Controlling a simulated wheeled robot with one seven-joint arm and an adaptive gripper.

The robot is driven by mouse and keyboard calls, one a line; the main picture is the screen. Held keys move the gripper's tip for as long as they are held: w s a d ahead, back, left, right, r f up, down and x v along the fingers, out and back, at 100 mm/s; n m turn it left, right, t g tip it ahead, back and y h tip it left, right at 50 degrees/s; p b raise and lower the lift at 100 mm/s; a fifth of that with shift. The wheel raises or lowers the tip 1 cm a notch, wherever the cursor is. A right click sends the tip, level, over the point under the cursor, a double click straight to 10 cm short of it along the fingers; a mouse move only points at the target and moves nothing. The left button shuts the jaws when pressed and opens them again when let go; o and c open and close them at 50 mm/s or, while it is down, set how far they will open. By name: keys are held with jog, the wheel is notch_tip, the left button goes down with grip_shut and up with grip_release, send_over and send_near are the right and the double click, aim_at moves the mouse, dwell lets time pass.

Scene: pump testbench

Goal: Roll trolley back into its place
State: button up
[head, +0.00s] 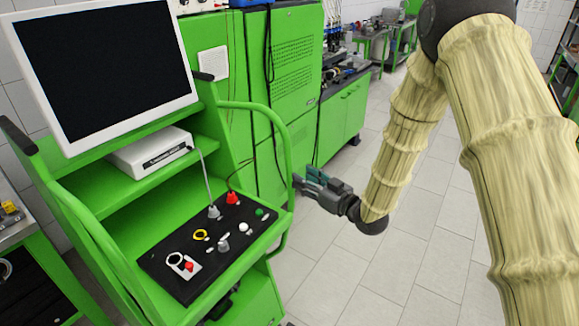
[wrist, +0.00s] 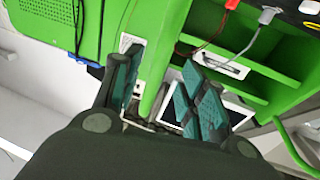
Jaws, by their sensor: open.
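The green trolley (head: 112,205) stands at the left in the head view, with a large dark-screened monitor (head: 105,65) on top. Its sloped black control panel (head: 205,243) carries knobs and buttons. A curved green handle rail (head: 283,150) runs along its right side. My gripper (head: 303,181) is just right of this rail in the picture, apparently apart from it, open and empty. The wrist view shows my two teal-padded fingers (wrist: 162,85) spread, with the trolley's shelves (wrist: 262,68) behind them, turned over in the picture. The trolley's wheels are hidden.
A tall green cabinet (head: 297,65) stands directly behind the trolley. A green workbench (head: 343,115) with equipment is farther right. A metal table (head: 30,235) is close on the trolley's left. The tiled floor (head: 400,265) right of the trolley is clear.

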aim_at(292, 170)
jog(key=shift+p+x, duration=1.5)
jog(key=shift+x, duration=2.05)
jog(key=shift+c, duration=0.2)
grip_shut()
